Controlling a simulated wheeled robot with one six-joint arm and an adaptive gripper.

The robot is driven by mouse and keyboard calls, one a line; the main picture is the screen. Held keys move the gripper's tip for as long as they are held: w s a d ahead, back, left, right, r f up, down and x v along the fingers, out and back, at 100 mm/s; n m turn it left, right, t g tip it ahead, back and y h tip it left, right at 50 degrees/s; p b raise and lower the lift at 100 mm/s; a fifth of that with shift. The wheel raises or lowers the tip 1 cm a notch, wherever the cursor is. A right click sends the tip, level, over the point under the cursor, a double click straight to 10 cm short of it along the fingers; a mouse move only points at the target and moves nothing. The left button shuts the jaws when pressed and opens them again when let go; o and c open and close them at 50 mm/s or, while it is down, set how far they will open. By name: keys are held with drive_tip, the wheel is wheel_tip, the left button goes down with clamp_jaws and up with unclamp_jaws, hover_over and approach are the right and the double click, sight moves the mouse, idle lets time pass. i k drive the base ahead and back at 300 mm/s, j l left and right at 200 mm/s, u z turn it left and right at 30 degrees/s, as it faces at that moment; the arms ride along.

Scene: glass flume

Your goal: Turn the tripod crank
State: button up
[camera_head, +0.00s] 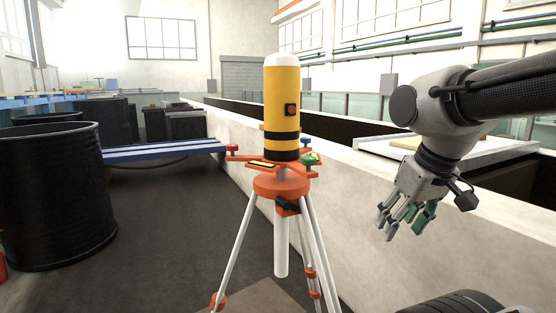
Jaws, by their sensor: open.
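An orange-headed tripod (281,185) with white legs stands upright in the middle of the view. A yellow cylinder (281,95) with black bands, a white cap and a red button stands on top of it. A small black crank (288,205) shows just below the orange head, at the front. My gripper (403,222) hangs to the right of the tripod, fingers pointing down, at about the crank's height in the picture. It is open and empty, apart from the tripod. The crank's far side is hidden.
A pale flume wall (370,190) runs behind the tripod and under my arm. A large black drum (55,195) stands at the left. A blue bench (165,150) reaches toward the tripod from the left. Dark floor (170,240) is clear between drum and tripod.

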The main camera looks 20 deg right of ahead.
sight(285, 204)
drive_tip(key=k+j+z, duration=0.4)
drive_tip(key=k+z, duration=0.4)
